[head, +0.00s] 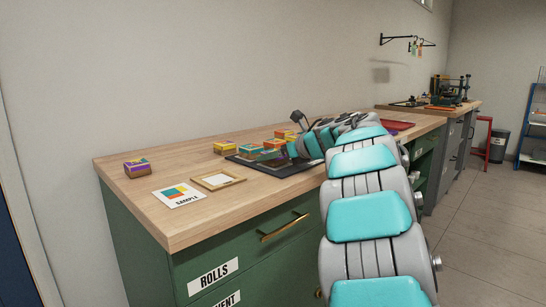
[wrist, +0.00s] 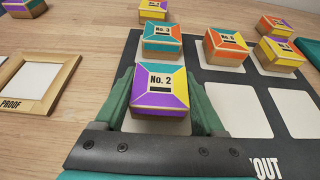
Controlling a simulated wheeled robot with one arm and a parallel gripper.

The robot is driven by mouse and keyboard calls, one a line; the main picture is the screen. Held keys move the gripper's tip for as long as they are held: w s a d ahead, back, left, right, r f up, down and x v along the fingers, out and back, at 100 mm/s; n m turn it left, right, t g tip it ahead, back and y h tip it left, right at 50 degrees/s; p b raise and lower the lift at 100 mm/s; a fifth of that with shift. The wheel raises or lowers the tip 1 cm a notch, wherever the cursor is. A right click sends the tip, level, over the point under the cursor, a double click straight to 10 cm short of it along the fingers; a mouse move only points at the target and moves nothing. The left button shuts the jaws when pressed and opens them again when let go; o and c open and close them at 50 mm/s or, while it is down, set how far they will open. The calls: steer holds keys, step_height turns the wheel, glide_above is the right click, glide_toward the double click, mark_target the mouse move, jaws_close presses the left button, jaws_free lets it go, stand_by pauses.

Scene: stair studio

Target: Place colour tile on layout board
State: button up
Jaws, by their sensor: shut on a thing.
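One more tile (wrist: 226,45) stands right of that on the board. In the head view my arm reaches over the board (head: 285,169) and partly hides the tiles there.
A wooden proof frame (wrist: 68,72) and a sample card (head: 178,195) lie left of the board. A loose tile (head: 137,167) stands near the counter's left end. Other tiles (head: 224,147) stand behind the board. Several white squares (wrist: 290,110) on the right are bare.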

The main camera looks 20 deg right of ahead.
steer(key=shift+f, duration=0.15)
steer(key=o, duration=1.4)
steer(key=shift+c, duration=0.2)
steer(key=shift+s+d+r, duration=0.1)
steer(key=shift+s+r, duration=0.05)
steer(key=shift+r, duration=0.1)
steer(key=b+v, duration=0.1)
steer(key=v, duration=1)
steer(key=shift+s, duration=0.35)
